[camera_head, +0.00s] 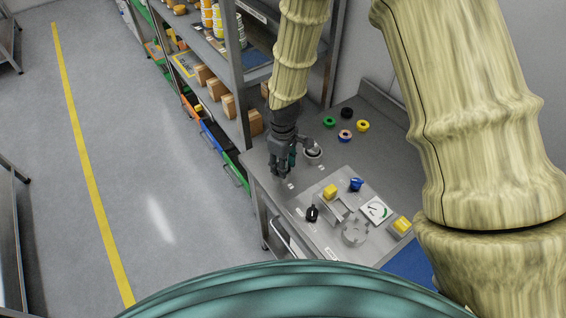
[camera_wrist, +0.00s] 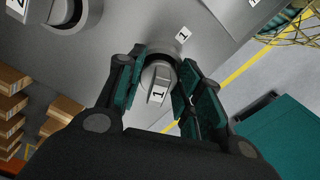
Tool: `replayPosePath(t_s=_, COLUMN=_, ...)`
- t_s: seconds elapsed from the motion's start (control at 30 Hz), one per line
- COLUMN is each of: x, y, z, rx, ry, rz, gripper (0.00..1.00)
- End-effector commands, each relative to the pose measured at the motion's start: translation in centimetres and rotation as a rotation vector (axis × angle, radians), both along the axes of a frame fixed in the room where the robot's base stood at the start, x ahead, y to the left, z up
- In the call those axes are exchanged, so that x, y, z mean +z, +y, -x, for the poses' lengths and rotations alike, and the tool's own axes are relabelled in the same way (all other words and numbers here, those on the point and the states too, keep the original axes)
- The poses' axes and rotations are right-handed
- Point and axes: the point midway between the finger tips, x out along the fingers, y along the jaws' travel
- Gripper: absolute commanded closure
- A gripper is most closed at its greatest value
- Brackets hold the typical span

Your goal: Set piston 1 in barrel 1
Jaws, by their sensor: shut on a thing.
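My gripper (camera_head: 285,172) is over the near-left part of the grey workbench in the head view. In the wrist view my gripper (camera_wrist: 160,88) has its green-padded fingers on both sides of piston 1 (camera_wrist: 158,97), a grey piece with a white "1" tag. The fingers are shut on it. A round grey rim, which looks like barrel 1 (camera_wrist: 163,52), shows just behind the piston, beside a "1" label (camera_wrist: 183,35) on the bench. The piston overlaps this rim in view; I cannot tell whether it is inside. The head view hides the piston behind my fingers.
Another round barrel (camera_wrist: 70,14) stands near a "2" label (camera_wrist: 17,6); a barrel (camera_head: 313,154) also shows right of my gripper in the head view. Yellow block (camera_head: 330,191), blue knob (camera_head: 356,184), gauge (camera_head: 376,209) and coloured rings stand farther right. A shelf (camera_head: 236,80) rises at left.

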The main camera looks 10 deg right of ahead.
Motion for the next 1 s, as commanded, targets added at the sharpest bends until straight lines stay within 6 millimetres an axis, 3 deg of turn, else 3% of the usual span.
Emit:
replayPosePath(t_s=0.17, x=0.03, y=-0.01, z=-0.02, rx=0.000, ry=0.000, rz=0.000, gripper=0.98)
replayPosePath(t_s=0.2, x=0.03, y=0.01, z=-0.02, rx=0.000, ry=0.000, rz=0.000, gripper=0.57)
replayPosePath(t_s=0.3, x=0.03, y=0.00, z=-0.01, rx=0.000, ry=0.000, rz=0.000, gripper=0.39)
replayPosePath(t_s=0.53, x=0.01, y=0.00, z=0.00, rx=0.000, ry=0.000, rz=0.000, gripper=0.39)
replayPosePath(t_s=0.67, x=-0.02, y=0.00, z=0.01, rx=0.000, ry=0.000, rz=0.000, gripper=0.21)
replayPosePath(t_s=1.0, x=0.07, y=0.00, z=0.00, rx=0.000, ry=0.000, rz=0.000, gripper=0.21)
